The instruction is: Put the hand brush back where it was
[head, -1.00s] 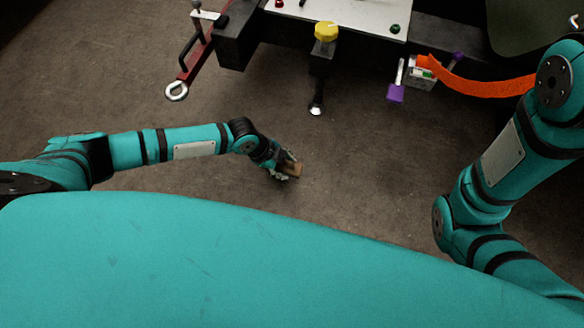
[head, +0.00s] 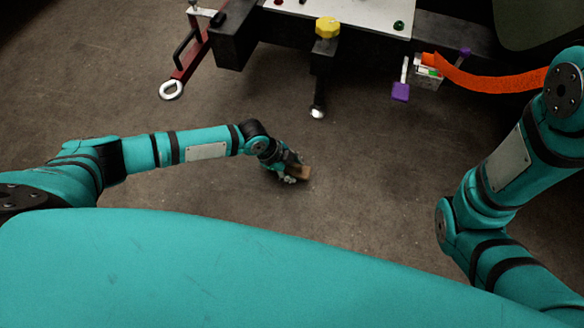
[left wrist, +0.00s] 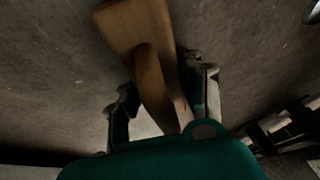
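The brush is held over bare floor, in front of the bench. The bristles cannot be made out. My right arm shows at the right of the head view, but its gripper is out of frame.
A dark bench frame with a white top (head: 345,14) stands at the back. Brown floor (head: 370,190) between is clear.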

